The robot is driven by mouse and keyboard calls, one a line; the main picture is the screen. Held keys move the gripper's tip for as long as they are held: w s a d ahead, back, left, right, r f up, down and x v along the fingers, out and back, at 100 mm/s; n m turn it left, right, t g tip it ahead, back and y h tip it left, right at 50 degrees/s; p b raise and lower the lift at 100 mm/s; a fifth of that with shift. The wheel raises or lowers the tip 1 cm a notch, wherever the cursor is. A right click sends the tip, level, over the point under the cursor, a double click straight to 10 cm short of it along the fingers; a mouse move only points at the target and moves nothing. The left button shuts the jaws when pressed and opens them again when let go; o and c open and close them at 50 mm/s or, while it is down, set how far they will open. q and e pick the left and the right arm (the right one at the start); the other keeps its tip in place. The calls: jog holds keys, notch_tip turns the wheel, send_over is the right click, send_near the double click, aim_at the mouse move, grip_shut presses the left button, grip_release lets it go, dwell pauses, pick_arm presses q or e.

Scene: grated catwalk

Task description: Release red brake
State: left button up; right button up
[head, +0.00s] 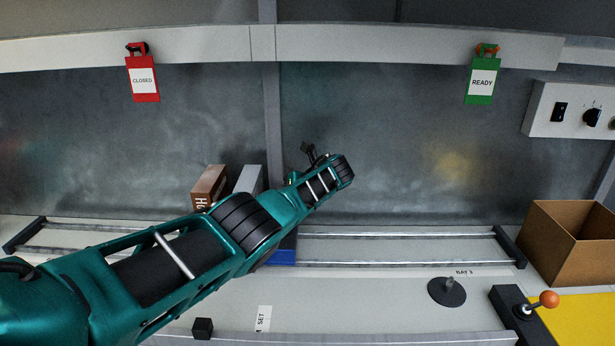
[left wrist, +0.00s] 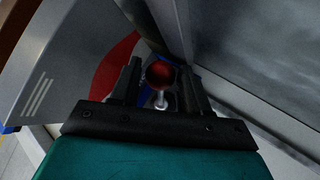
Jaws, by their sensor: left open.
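In the left wrist view a red ball knob (left wrist: 160,73) on a short metal stem (left wrist: 160,99) stands between the two fingers of my left gripper (left wrist: 160,68). The gripper is open, with one black finger on each side of the knob; I cannot tell whether either touches it. My right gripper is not in view.
A lever with an orange knob (head: 549,299) stands at the right by an open cardboard box (head: 568,243). A brown box (head: 209,187) and grey box (head: 249,179) stand behind my arm. A red CLOSED tag (head: 142,80) and green READY tag (head: 482,82) hang above. A black disc-based peg (head: 447,291) stands front right.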

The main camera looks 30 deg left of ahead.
pick_arm(q)
jog(key=v, duration=0.9)
jog(key=shift+d, duration=0.35)
jog(key=shift+r, duration=0.1)
jog(key=shift+s, duration=0.15)
